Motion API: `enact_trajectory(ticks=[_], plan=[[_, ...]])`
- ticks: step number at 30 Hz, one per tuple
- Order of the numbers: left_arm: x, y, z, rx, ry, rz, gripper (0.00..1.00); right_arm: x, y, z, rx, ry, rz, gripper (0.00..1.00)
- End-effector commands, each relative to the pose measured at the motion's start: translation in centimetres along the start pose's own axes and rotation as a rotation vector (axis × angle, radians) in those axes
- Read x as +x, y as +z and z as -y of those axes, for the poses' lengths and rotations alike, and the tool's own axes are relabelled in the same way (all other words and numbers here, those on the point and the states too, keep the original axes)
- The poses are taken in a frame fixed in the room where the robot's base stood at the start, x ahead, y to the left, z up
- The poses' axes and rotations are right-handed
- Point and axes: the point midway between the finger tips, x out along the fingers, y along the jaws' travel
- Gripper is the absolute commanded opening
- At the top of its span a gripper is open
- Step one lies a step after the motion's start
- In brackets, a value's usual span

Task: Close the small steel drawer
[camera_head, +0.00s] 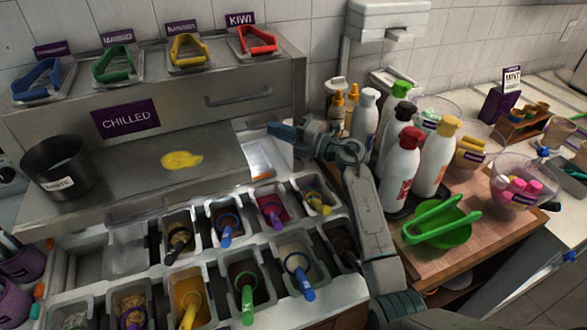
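A steel unit (50,125) with a purple CHILLED sign (126,118) stands against the back wall. Its front has a bar handle (238,97) on the right part, and I cannot tell for certain whether this drawer front stands out or is flush. My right gripper (277,130) points left, just below and right of the handle, in front of the unit's right end. It appears apart from the handle. Its fingers are seen side-on, so their opening is unclear, and nothing shows held. My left gripper is not in view.
Colored tongs (112,65) sit on top of the unit. A dark bucket (58,165) and a yellow spill (181,160) are on the steel surface before it. Topping tubs (187,290) fill the front. Bottles (402,165) crowd my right arm's right side.

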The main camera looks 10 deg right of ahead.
Motion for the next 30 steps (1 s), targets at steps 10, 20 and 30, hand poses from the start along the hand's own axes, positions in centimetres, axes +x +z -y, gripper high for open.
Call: enact_trajectory(ticks=[10, 20, 30], plan=[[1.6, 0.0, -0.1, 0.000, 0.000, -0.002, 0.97, -1.9, -3.9, -4.1, -0.011, 0.015, 0.005, 0.00], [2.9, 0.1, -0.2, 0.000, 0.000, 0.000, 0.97, -5.0, -10.1, -5.7, -0.008, 0.013, 0.004, 0.00], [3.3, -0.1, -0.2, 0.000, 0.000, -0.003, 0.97, -6.7, -13.5, -6.9, -0.006, 0.010, 0.003, 0.00]])
